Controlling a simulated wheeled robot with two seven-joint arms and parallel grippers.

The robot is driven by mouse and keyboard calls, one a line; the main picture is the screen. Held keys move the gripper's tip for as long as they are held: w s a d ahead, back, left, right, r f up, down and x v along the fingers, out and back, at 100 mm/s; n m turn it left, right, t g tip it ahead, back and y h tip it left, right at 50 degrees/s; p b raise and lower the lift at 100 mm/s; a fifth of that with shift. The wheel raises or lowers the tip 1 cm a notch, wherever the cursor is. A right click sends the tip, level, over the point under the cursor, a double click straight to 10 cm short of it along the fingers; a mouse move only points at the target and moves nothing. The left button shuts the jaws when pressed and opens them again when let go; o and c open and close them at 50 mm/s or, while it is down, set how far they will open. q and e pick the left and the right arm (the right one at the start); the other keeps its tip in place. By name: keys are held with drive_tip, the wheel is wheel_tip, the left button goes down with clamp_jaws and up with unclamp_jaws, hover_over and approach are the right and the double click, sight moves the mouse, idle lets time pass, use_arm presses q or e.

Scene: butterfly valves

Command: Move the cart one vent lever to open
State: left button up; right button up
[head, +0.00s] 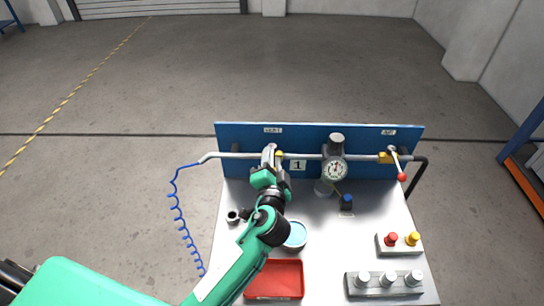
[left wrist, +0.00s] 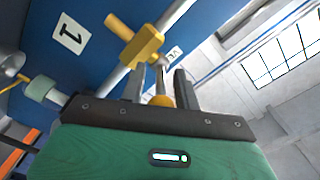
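The cart's blue panel carries a plate marked 1 (head: 298,165) and a small label (head: 273,130) above the left valve. My left gripper (head: 269,160) is at that valve and hides most of it in the head view. In the left wrist view the yellow valve body (left wrist: 140,46) sits on the pipe. Its metal lever with an orange-yellow knob (left wrist: 160,101) lies between the two fingers of my left gripper (left wrist: 160,80). The fingers stand apart, with a gap showing on both sides of the lever. My right gripper is not in view.
A second yellow valve (head: 385,157) with a red-tipped lever (head: 402,177) is at the panel's right. A round gauge (head: 334,170) stands between. The cart top holds a red tray (head: 274,293), blue dish (head: 295,234), button box (head: 400,245) and knob block (head: 385,289).

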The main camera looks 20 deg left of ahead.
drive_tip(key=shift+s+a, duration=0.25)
use_arm(q)
clamp_jaws()
